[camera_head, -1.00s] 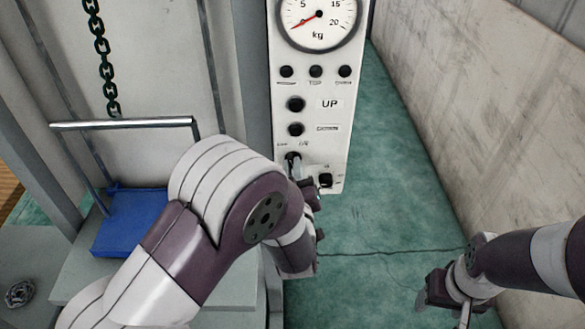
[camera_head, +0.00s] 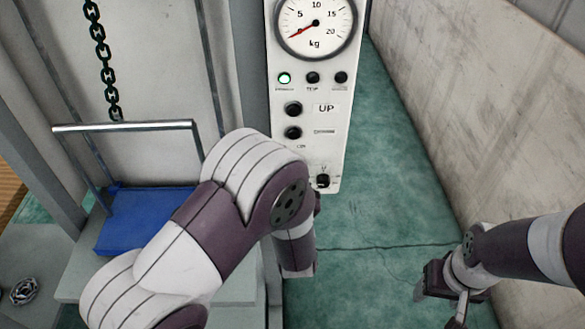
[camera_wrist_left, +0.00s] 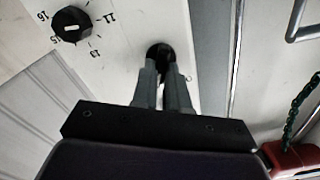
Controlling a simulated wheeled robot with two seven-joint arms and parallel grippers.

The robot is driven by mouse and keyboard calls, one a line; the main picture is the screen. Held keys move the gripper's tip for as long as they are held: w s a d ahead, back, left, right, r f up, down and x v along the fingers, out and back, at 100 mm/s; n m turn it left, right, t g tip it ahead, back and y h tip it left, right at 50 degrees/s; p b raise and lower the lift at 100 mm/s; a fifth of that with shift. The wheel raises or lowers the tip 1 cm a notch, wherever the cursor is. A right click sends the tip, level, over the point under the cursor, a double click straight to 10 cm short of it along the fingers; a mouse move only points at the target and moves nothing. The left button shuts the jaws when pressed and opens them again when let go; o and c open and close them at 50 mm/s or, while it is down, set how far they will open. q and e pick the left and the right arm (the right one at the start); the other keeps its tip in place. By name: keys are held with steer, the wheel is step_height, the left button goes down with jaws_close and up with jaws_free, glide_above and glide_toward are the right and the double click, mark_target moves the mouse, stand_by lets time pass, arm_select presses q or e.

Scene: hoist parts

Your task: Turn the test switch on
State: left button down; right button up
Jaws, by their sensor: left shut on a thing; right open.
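A white control panel (camera_head: 335,145) carries a dial gauge, three round lamps, two black buttons and a small black knob (camera_head: 323,181) near its bottom. The leftmost lamp (camera_head: 284,79) glows green; the other two are dark. In the left wrist view, my left gripper (camera_wrist_left: 162,68) is shut on a round black switch (camera_wrist_left: 159,50) on the panel. In the head view my left arm hides that switch and gripper. A numbered black knob (camera_wrist_left: 72,25) sits left of the gripper. I cannot read which switch is the test one. My right gripper (camera_head: 438,303) is open and empty at the lower right.
A blue block (camera_head: 145,222) rests on a grey platform at left, under a metal bar (camera_head: 125,126). A concrete wall (camera_head: 480,110) bounds the right. Green floor lies open between panel and wall.

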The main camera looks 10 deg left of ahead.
arm_select(q)
steer(key=shift+m, duration=0.5)
steer(key=c, duration=1.1)
jaws_free()
steer(key=shift+c, duration=0.2)
steer(key=shift+s+d, duration=0.1)
steer(key=b+v, duration=0.1)
steer(key=v, duration=1.1)
steer(key=shift+s+b, duration=0.3)
steer(key=shift+b, duration=0.05)
